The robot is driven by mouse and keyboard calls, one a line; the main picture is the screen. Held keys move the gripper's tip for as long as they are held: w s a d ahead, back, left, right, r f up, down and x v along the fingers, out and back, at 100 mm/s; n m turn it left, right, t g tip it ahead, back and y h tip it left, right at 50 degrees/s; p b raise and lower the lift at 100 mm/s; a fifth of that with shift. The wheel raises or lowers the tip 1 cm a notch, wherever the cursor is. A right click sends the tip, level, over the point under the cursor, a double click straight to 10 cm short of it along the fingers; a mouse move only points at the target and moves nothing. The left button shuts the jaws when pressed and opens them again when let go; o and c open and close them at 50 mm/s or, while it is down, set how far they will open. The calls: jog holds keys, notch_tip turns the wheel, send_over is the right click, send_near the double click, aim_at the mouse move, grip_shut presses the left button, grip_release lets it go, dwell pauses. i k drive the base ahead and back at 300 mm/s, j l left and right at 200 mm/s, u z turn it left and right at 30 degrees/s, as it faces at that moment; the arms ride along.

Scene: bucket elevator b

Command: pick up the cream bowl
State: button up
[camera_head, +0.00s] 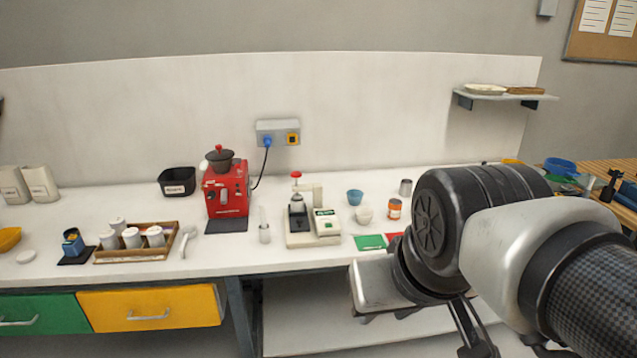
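A small cream bowl (364,214) stands on the white worktop, in front of a blue bowl (355,197) and left of an orange-labelled jar (394,209). Nothing covers it. My arm fills the right side of the view, in front of the worktop. My gripper (474,335) shows only in part at the bottom edge, with dark finger-like parts pointing down. It is apart from the bowl, below and to the right of it in the picture. Its fingertips are not clearly visible.
A green card (370,242) lies in front of the bowl, and a metal cup (405,187) stands behind the jar. A wall shelf (505,97) is at upper right.

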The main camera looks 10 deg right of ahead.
aim_at(364, 215)
jog(key=l, duration=0.65)
jog(key=i+l, duration=0.1)
jog(key=l, duration=0.6)
jog(key=i+l, duration=0.1)
jog(key=l, duration=0.55)
